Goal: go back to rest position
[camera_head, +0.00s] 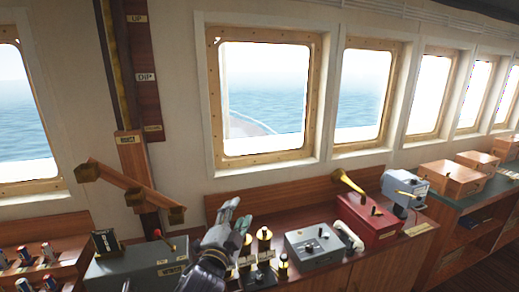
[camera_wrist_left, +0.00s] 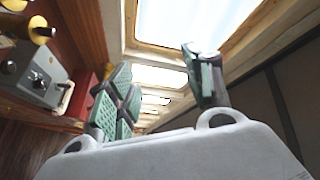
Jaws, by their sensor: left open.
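My left gripper (camera_head: 229,213) is raised over the front of the wooden console, fingers pointing up and away toward the windows. It is open and nothing shows between its fingers. In the left wrist view the green-padded fingers of the left gripper (camera_wrist_left: 160,88) stand well apart, with only window and wall behind them. Small brass-topped fittings (camera_head: 264,236) stand just right of the gripper, partly close behind it. My right gripper is in neither view.
A grey box with a lever (camera_head: 130,265) lies left of the gripper. To the right are a grey dial box (camera_head: 316,246), a white handset (camera_head: 350,236), a red box with a brass horn (camera_head: 372,222) and a blue-grey device (camera_head: 402,190). A wooden bracket (camera_head: 128,184) juts from the wall.

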